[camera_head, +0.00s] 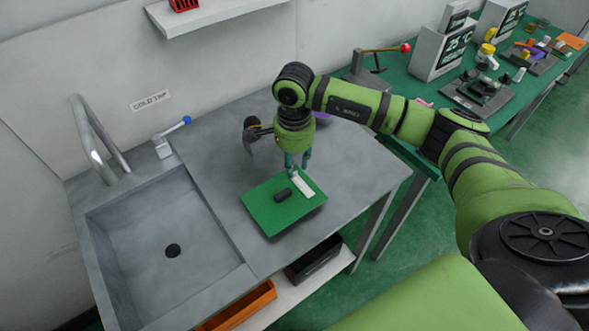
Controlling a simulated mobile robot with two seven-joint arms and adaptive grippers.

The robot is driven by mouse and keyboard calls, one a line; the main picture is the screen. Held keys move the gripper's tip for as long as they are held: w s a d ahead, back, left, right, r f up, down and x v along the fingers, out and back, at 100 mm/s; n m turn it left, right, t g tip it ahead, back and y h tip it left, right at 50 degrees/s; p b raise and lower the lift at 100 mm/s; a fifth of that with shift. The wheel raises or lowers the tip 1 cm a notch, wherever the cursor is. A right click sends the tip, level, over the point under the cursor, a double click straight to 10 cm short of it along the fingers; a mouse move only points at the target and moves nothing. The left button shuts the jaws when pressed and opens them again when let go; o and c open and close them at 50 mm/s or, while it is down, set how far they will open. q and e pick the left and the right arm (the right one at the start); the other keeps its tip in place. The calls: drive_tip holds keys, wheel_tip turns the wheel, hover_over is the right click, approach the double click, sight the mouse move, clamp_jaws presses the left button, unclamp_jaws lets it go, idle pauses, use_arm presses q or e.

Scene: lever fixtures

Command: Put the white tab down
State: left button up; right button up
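The green board (264,217) lies on the grey bench top, right of the sink. The white tab (304,187) is a small pale strip at the far right part of the board. A small black block (283,196) sits just left of it. My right gripper (297,170) points down over the far edge of the board, its fingertips at the tab's far end. A narrow gap shows between the fingers. I cannot tell whether they touch the tab, or whether the tab lies flat or tilts. My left gripper is not in view.
A sink (150,250) with a tall faucet (95,140) and a blue-tipped cold tap (172,137) is at left. A dark lever fixture (252,132) stands behind my gripper. A red-knobbed lever (385,50) stands on the green table at the back right.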

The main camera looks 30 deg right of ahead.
wheel_tip(320, 180, up, 9)
drive_tip(key=b, duration=0.2)
idle(0.6)
